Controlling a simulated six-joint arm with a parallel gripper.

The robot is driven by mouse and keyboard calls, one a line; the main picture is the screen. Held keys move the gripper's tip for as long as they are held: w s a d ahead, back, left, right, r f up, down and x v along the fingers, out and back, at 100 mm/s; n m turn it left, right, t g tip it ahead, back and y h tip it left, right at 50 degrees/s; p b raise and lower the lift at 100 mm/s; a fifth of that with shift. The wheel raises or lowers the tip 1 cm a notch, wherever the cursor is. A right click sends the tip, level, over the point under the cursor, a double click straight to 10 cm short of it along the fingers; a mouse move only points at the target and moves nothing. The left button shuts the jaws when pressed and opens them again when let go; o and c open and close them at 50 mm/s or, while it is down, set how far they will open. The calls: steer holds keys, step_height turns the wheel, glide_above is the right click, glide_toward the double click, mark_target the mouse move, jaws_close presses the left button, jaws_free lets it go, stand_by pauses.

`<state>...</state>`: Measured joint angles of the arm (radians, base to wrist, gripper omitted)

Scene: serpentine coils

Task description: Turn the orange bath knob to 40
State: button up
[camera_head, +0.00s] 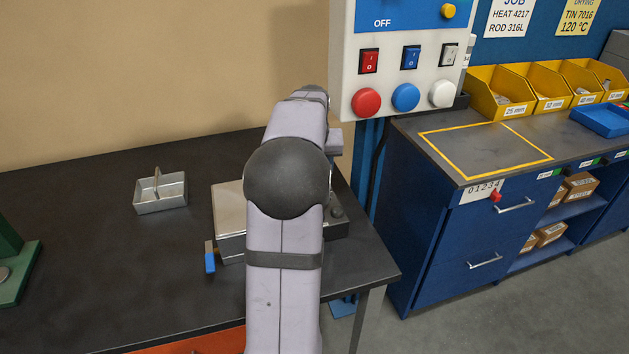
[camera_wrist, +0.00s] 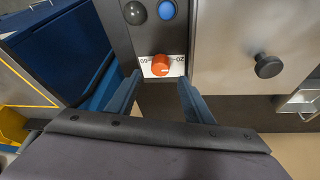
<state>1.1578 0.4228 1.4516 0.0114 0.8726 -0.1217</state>
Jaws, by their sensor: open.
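The orange bath knob (camera_wrist: 161,65) shows in the wrist view, on a white scale label (camera_wrist: 178,68) on the dark control panel of the bath. The label's numbers appear upside down, and the knob's exact setting is too small to read. My gripper (camera_wrist: 159,78) is open and empty, with one blue-grey finger on each side below the knob. The knob lies just beyond the gap between the fingertips; I cannot tell whether they touch it. In the head view my arm hides the knob, my gripper and part of the steel bath (camera_head: 229,205).
A blue button (camera_wrist: 167,10) and a grey one (camera_wrist: 134,13) sit by the knob on the panel. A black lid knob (camera_wrist: 268,66) stands on the steel lid. A blue-handled lever (camera_head: 210,258) and a steel basket (camera_head: 160,192) are left of my arm. A switch box (camera_head: 347,90) hangs behind.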

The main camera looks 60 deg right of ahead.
steer(key=shift+p+x, duration=0.45)
steer(key=shift+x, duration=2.3)
steer(key=shift+a, duration=0.1)
steer(key=shift+c, duration=0.6)
steer(key=c, duration=0.9)
